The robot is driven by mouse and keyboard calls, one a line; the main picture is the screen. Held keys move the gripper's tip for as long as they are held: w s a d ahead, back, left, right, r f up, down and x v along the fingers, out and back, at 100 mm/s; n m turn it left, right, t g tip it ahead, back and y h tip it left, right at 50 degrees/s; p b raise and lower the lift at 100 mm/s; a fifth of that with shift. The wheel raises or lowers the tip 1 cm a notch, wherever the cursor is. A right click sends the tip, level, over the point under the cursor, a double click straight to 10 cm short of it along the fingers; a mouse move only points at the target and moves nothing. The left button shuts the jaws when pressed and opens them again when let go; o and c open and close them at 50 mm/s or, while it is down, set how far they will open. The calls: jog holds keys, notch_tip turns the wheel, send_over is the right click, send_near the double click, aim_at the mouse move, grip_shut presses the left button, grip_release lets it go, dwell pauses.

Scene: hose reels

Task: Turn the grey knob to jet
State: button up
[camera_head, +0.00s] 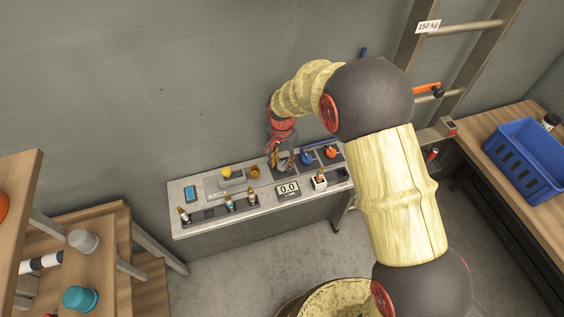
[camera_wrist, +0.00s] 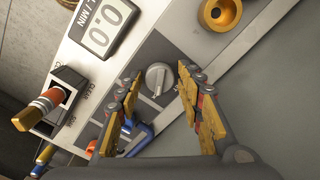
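The grey knob (camera_wrist: 158,78) shows in the wrist view on a dark square plate (camera_wrist: 172,57) set in the pale panel. A light ridge runs across its round face. Marks around the knob are too small to read, so I cannot tell its setting. My gripper (camera_wrist: 158,82) is open, with one yellow-padded finger on each side of the knob and visible gaps between. In the head view my gripper (camera_head: 280,157) is over the middle of the panel (camera_head: 185,224), and the grey knob there is hard to make out.
A 0.0 L/MIN display (camera_wrist: 104,24) and a lever switch with an orange-banded handle (camera_wrist: 43,106) are beside the knob. A yellow ring (camera_wrist: 221,12) is at the top right. Blue (camera_head: 307,158) and orange (camera_head: 331,152) knobs stand to the right. A wall is behind the panel.

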jog(key=c, duration=0.8)
jog(key=shift+n, duration=0.3)
jog(key=n+p, duration=0.1)
jog(key=n, duration=0.4)
jog(key=shift+n+p, duration=0.3)
jog(key=n+p, duration=0.1)
jog(key=n, duration=0.4)
jog(key=shift+n, duration=0.3)
jog(key=o, duration=1.1)
